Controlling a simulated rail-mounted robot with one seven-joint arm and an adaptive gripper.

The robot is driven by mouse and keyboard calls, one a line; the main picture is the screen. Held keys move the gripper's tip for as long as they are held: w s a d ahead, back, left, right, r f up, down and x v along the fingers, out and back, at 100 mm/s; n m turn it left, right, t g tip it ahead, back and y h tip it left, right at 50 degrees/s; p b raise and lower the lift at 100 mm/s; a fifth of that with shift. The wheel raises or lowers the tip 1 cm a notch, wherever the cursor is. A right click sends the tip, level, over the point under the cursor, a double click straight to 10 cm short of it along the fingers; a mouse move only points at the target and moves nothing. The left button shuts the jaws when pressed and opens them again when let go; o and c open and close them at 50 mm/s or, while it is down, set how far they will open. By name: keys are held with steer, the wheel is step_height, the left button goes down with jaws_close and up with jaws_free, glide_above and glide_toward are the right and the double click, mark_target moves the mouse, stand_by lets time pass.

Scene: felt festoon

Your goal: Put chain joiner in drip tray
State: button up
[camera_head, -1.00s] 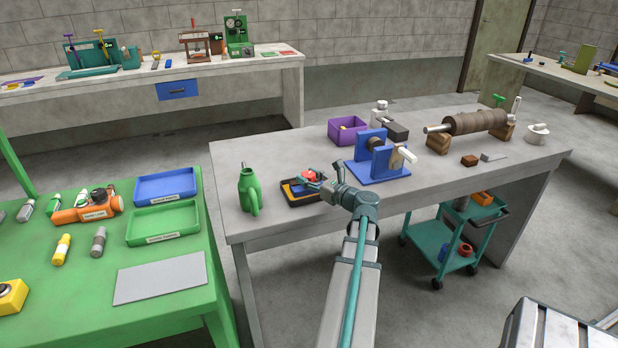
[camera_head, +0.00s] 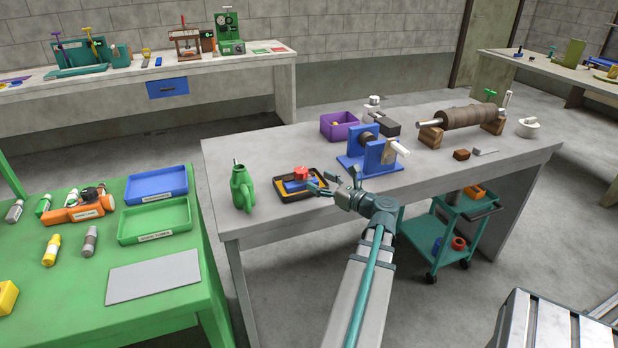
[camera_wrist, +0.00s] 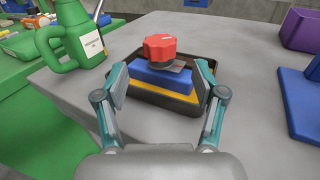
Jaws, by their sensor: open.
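A black-rimmed tray (camera_head: 318,194), which looks like the drip tray, lies on the grey workbench near its front left edge. It also shows in the wrist view (camera_wrist: 146,95). In it are a yellow piece (camera_wrist: 172,97), a blue block (camera_wrist: 162,77) and a red knob (camera_wrist: 159,46) with a grey metal base, resting on the blue block. I cannot tell which of these, if any, is the chain joiner. My gripper (camera_head: 320,183) is open at the tray's right side.
A green spouted can (camera_head: 242,190) stands left of the tray. A blue stand (camera_head: 370,160) and a purple bin (camera_head: 340,126) are to the right and behind. Green (camera_head: 155,236) and blue (camera_head: 157,198) trays lie on the green table. Bare bench lies behind the black tray.

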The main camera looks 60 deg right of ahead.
steer(key=shift+s+a, duration=0.15)
steer(key=shift+s, duration=0.9)
steer(key=shift+s+a, duration=0.1)
steer(key=shift+s, duration=0.9)
